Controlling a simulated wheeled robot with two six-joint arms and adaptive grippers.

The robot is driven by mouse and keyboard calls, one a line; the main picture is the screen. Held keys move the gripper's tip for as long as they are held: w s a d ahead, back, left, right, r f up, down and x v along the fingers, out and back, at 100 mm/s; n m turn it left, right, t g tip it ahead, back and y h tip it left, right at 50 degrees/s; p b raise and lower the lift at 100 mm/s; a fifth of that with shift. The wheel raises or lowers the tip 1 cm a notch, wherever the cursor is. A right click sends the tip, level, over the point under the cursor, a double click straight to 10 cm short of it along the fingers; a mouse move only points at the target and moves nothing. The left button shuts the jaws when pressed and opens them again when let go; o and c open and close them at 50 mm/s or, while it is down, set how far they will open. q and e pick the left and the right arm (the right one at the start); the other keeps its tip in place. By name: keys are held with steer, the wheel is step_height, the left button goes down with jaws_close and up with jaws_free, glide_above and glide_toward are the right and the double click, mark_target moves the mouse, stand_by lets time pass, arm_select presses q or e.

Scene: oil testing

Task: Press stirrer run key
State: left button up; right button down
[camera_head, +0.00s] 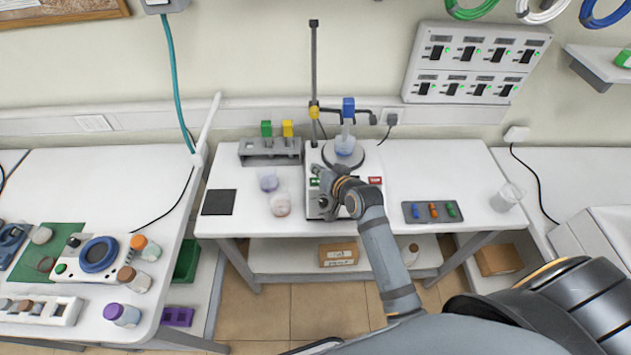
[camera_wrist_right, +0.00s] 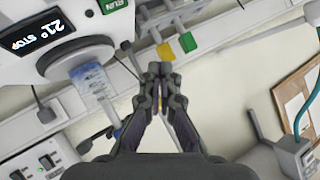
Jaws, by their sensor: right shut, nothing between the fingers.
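The white stirrer (camera_head: 327,154) stands on the middle table with a flask of bluish liquid (camera_head: 345,146) on its round plate. Its green run key (camera_head: 314,183) shows at the front left and a red key (camera_head: 375,181) at the front right. My right gripper (camera_head: 322,172) is over the stirrer's front, close beside the green key; I cannot tell whether it touches. In the right wrist view, the gripper (camera_wrist_right: 160,70) is shut and empty. There the green RUN key (camera_wrist_right: 114,5) is at the top edge and the display (camera_wrist_right: 40,33) reads 21° STOP. My left gripper is out of view.
A rack with green and yellow tops (camera_head: 270,158) stands left of the stirrer. A grey tray of coloured pieces (camera_head: 420,212) and a glass beaker (camera_head: 506,198) are at the right.

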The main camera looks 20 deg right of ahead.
mark_target(318, 179)
steer(key=f+b, duration=0.2)
steer(key=w+f+b, duration=0.1)
steer(key=f+b, duration=0.2)
steer(key=w+d+f+b, duration=0.1)
steer(key=f+b, duration=0.1)
steer(key=shift+w+f+b, duration=0.25)
steer(key=shift+b, duration=0.05)
steer(key=shift+w+f, duration=0.2)
steer(key=shift+f, duration=0.2)
stand_by(0.9)
steer(key=shift+w+f, duration=0.15)
steer(key=shift+f, duration=0.2)
steer(key=shift+w+d+f+b, duration=0.1)
steer(key=shift+f+b, duration=0.3)
stand_by(0.5)
stand_by(0.4)
steer(key=shift+s+r+p, duration=0.3)
steer(key=shift+r+p, duration=0.5)
steer(key=shift+p, duration=0.3)
